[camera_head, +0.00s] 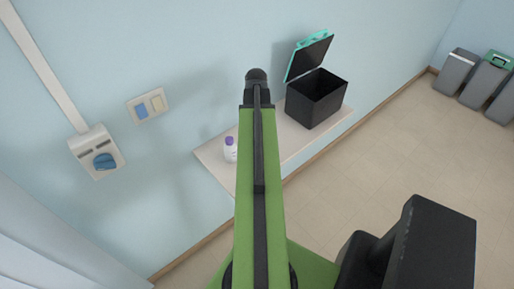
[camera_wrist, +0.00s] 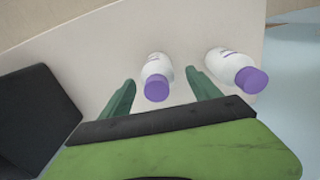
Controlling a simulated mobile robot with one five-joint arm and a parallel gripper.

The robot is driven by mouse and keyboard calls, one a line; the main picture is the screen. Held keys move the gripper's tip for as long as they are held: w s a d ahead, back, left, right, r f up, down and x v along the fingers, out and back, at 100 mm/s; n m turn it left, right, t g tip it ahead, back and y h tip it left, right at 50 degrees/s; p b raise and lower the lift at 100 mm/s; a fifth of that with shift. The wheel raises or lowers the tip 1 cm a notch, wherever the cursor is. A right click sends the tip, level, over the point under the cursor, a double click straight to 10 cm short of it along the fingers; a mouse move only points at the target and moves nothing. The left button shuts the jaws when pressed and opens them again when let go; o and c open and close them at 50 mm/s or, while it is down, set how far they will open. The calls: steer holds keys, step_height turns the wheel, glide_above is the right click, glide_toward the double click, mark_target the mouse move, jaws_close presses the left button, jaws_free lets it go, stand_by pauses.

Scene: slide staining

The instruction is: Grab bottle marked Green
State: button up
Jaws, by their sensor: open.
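Two white bottles with purple caps stand on the shelf in the wrist view. One bottle (camera_wrist: 157,69) is in the gap between the fingertips of my gripper (camera_wrist: 160,77), with no clear contact on either side. The other bottle (camera_wrist: 228,63) is to the right, outside the right finger. My gripper is open, its green fingers apart. The labels are too small to read, so I cannot tell which bottle is marked Green. In the head view one bottle (camera_head: 230,149) shows left of my arm; the other is not seen, and my arm covers part of the shelf.
A black box (camera_head: 316,99) with an open teal-edged lid (camera_head: 309,56) stands on the narrow wall shelf (camera_head: 214,156). A dark box (camera_wrist: 35,115) is at the left in the wrist view. Grey bins (camera_head: 486,82) stand far right.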

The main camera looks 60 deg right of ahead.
steer(key=shift+f, duration=0.25)
steer(key=f+b, duration=0.5)
steer(key=shift+s+d+f, duration=0.15)
steer(key=shift+s+f, duration=0.05)
steer(key=shift+f, duration=0.05)
steer(key=shift+r, duration=0.2)
steer(key=shift+c, duration=0.4)
jaws_close()
